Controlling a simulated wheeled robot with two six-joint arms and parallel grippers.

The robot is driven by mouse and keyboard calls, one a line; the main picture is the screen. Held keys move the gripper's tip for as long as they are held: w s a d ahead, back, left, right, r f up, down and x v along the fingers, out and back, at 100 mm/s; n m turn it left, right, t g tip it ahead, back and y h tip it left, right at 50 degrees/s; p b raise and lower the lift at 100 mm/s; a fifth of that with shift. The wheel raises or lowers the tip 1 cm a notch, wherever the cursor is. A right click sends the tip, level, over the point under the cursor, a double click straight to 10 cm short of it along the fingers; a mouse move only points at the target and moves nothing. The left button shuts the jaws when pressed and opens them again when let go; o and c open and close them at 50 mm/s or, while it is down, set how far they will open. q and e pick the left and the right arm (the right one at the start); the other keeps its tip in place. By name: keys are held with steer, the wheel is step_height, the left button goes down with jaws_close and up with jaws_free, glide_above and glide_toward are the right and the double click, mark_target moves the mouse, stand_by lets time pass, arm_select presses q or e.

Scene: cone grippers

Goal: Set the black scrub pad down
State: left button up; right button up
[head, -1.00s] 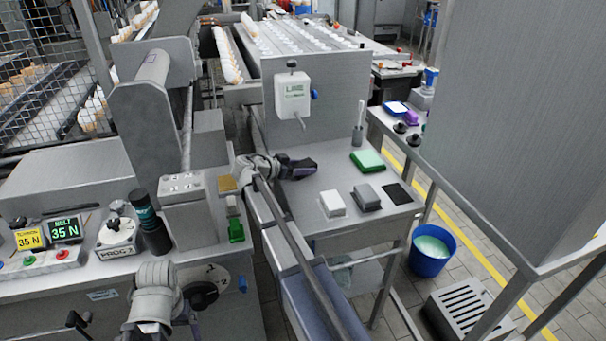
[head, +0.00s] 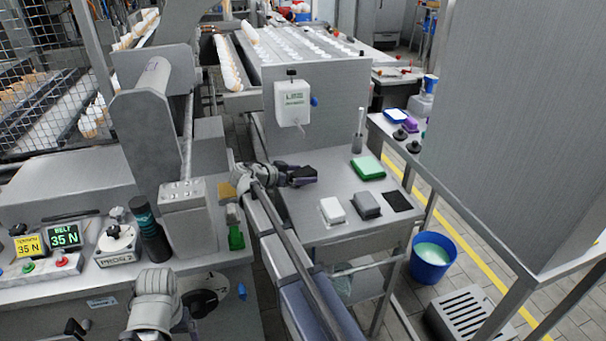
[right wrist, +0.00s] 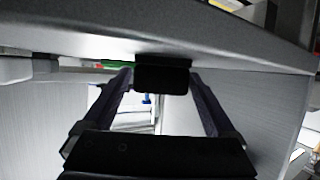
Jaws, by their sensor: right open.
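In the head view my right gripper (head: 304,174) is over the steel side table, towards its left, with its fingers pointing right. A black scrub pad (right wrist: 163,79) is between the open fingertips in the right wrist view. It looks close to both fingers, and I cannot tell whether it touches them or rests on the table. A flat black square (head: 397,201) lies at the table's right front. My left arm is at the lower left, its gripper (head: 190,322) barely showing and its fingers hidden.
A white block (head: 332,209) and a grey block (head: 366,206) stand at the table's front. A green pad (head: 368,167) lies behind them. A soap dispenser (head: 293,103) is on the panel behind. A blue bucket (head: 432,258) stands on the floor.

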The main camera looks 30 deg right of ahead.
mark_target(300, 173)
steer(key=p+v, duration=0.2)
steer(key=v, duration=0.3)
steer(key=shift+a+r, duration=0.2)
steer(key=shift+a, duration=0.1)
steer(key=shift+s+a+r, duration=0.15)
steer(key=shift+a, duration=0.45)
